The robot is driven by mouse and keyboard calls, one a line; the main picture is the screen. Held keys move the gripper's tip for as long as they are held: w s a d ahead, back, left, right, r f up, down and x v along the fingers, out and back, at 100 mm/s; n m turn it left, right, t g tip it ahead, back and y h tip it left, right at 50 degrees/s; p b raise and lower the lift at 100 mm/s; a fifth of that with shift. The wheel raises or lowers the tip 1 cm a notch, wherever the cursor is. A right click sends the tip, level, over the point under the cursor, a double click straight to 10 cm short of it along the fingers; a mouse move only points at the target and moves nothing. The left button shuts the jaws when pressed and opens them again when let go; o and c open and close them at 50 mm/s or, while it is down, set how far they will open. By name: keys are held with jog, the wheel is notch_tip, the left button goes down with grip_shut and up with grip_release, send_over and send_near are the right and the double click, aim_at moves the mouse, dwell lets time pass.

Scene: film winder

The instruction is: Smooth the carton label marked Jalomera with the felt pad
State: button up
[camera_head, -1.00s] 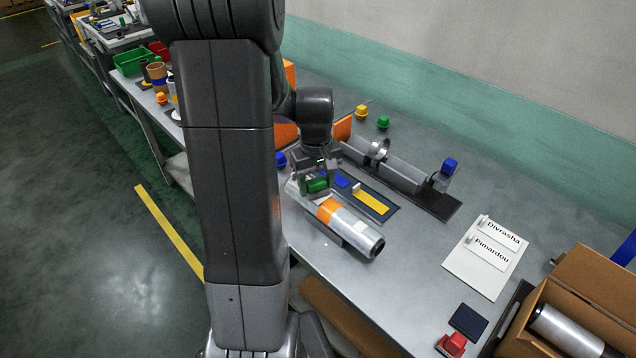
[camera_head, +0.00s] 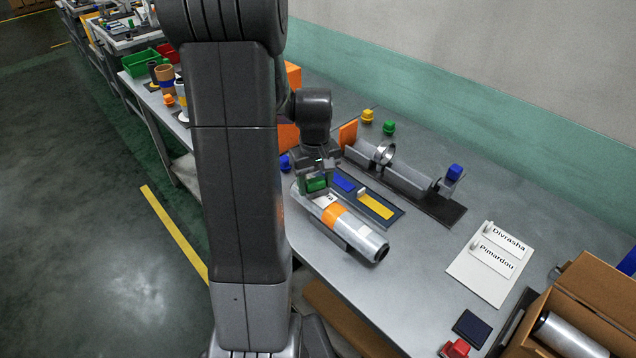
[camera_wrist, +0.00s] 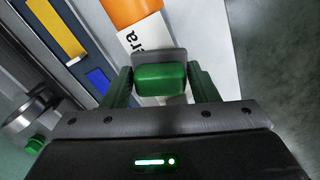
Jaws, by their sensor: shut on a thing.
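My gripper (camera_head: 317,180) is shut on the felt pad (camera_wrist: 160,80), which shows as a green block with a grey plate at its front. It is over the far left end of the silvery film roll (camera_head: 365,236). The white label (camera_wrist: 142,37) lies on the roll beside an orange band (camera_head: 335,214); only its last letters, "ra", can be read, and the pad hides the rest. The pad's plate overlaps the label in the wrist view (camera_wrist: 147,57). I cannot tell whether it presses on the label or is just above it.
A tray with a yellow strip (camera_head: 376,206) lies behind the roll, and a grey winder (camera_head: 408,181) behind that. A white board (camera_head: 474,277) holds labels Divrasha and Pimardou. An open carton (camera_head: 590,285) holding a roll stands at the right.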

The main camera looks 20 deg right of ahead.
jog(key=shift+w, duration=0.15)
jog(key=shift+w+a+r, duration=0.1)
jog(key=shift+w+a, duration=0.15)
jog(key=shift+w, duration=0.3)
dwell(0.5)
jog(key=shift+s+d, duration=0.25)
jog(key=shift+s, duration=0.45)
jog(key=shift+s, duration=0.15)
jog(key=shift+s+d, duration=0.3)
jog(key=shift+s, duration=0.2)
jog(key=shift+s, duration=0.1)
jog(key=shift+s+d, duration=0.25)
jog(key=shift+s, duration=0.3)
